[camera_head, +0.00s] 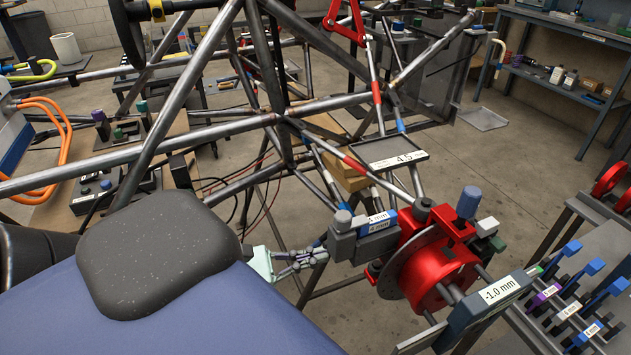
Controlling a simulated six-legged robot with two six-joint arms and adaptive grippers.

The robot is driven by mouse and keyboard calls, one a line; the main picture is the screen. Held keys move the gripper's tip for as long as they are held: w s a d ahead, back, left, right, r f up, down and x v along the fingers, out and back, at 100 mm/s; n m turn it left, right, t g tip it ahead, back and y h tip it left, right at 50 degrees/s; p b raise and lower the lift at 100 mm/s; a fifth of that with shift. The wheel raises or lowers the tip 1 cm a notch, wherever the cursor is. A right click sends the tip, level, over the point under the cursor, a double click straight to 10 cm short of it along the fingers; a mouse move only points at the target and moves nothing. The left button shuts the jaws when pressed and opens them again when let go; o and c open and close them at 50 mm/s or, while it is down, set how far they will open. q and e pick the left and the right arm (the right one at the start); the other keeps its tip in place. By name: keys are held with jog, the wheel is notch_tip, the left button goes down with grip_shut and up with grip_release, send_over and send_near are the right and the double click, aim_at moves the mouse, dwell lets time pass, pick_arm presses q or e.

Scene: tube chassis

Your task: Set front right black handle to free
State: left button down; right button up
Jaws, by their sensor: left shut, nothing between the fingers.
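A red hub assembly (432,262) with a metal disc stands at the right of the tube chassis. Several small knobs or handles sit on it: a dark grey one (424,209), a blue one (468,202) and a dark green one (497,243). I cannot tell for certain which is the front right black handle, or how it is set. My left gripper (312,258) is shut and empty, just left of the grey block (362,240) beside the hub. I cannot tell whether its tips touch that block. My right gripper is not in view.
Chassis tubes (225,127) cross the middle and left. A rack of coloured handles (570,300) stands at the right. Open floor lies beyond the hub.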

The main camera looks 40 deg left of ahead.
pick_arm(q)
jog(key=f+p+v, duration=0.1)
jog(key=p+v, duration=0.1)
jog(key=v, duration=0.8)
jog(key=shift+s+a, duration=0.15)
jog(key=shift+a, duration=0.25)
jog(key=shift+f, duration=0.1)
